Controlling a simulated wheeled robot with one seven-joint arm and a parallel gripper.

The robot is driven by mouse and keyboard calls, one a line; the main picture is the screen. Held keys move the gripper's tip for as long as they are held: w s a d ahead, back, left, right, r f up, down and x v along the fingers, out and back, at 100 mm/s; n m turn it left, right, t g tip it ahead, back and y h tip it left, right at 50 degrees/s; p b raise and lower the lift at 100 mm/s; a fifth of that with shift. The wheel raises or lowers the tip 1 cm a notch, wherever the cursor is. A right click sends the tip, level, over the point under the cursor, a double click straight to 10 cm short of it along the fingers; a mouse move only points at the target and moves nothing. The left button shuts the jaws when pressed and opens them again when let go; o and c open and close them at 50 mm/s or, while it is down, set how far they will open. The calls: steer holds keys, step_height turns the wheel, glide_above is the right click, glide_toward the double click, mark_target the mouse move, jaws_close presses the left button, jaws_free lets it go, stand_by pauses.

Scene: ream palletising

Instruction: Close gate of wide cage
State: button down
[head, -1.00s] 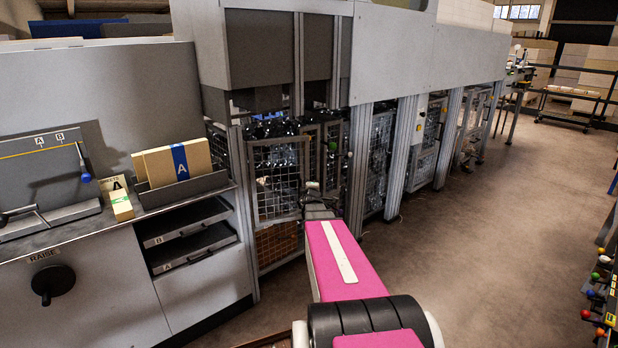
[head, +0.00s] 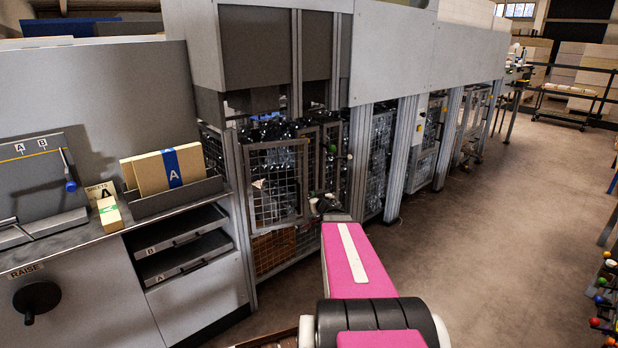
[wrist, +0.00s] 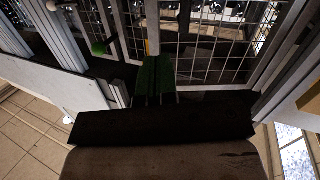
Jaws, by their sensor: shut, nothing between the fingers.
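A wire-mesh gate in a grey frame (head: 277,185) stands at the near end of the machine, in front of dark, shiny contents. I cannot tell whether it is latched. My gripper (head: 325,205) is low at the gate's right edge, small and partly hidden by my pink arm. In the wrist view its fingers (wrist: 155,78) look dark green and closed together, with nothing between them, close to the mesh (wrist: 215,50). Contact with the frame cannot be made out.
Further mesh cages (head: 378,160) and grey posts run away to the right. Open brown floor (head: 480,240) lies right of my arm. Coloured knobs (head: 600,300) line the right edge.

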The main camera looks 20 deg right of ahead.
mark_target(305, 175)
steer(key=shift+m+t, duration=0.7)
steer(key=shift+m, duration=0.2)
steer(key=w, duration=0.4)
steer(key=w+r, duration=0.1)
steer(key=w, duration=0.4)
steer(key=w+d+r, duration=0.1)
steer(key=w, duration=0.3)
steer(key=shift+w+d, duration=0.1)
steer(key=shift+w, duration=0.25)
steer(key=shift+w+d, duration=0.1)
steer(key=shift+w, duration=0.35)
steer(key=w+a+n+g+y, duration=0.1)
steer(key=w+n+y, duration=0.3)
steer(key=w+y, duration=0.3)
steer(key=w, duration=0.3)
steer(key=shift+n, duration=0.4)
steer(key=shift+a+r, duration=0.1)
